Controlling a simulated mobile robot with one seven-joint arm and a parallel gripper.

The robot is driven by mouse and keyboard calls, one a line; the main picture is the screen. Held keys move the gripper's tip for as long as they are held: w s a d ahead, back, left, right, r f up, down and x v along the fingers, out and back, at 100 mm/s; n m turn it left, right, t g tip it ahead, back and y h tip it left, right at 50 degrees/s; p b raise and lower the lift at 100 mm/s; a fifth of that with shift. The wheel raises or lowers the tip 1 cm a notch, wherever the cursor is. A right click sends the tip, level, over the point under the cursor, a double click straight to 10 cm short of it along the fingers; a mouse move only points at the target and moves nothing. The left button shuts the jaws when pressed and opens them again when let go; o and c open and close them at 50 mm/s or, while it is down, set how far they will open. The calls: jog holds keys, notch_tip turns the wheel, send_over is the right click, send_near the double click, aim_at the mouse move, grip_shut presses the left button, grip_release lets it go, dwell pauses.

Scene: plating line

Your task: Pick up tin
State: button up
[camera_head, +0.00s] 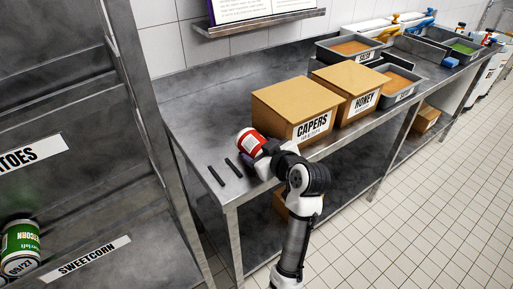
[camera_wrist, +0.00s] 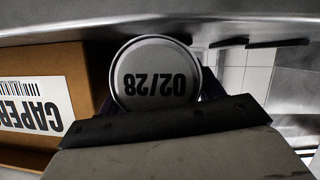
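The tin (camera_head: 251,142) has a red and white body and sits tilted at my gripper, over the near left end of the steel counter. In the wrist view its pale round lid (camera_wrist: 153,76) faces the camera, with 02/28 upside down on it. My gripper (camera_head: 255,154) is at the tin, with dark finger parts close along both sides of the lid in the wrist view. It looks shut on the tin. The fingertips are mostly hidden, and I cannot see clearly whether the tin touches the counter.
The capers box (camera_head: 293,101) stands just right of the tin, with the honey box (camera_head: 346,88) beyond it. Two black bars (camera_head: 216,176) lie left of my gripper. A shelf holds a green sweetcorn tin (camera_head: 21,246) at left. The counter's back left is clear.

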jog(key=c, duration=0.5)
jog(key=shift+r, duration=0.2)
notch_tip(320, 180, up, 20)
jog(key=b, duration=0.1)
jog(key=shift+f, duration=0.15)
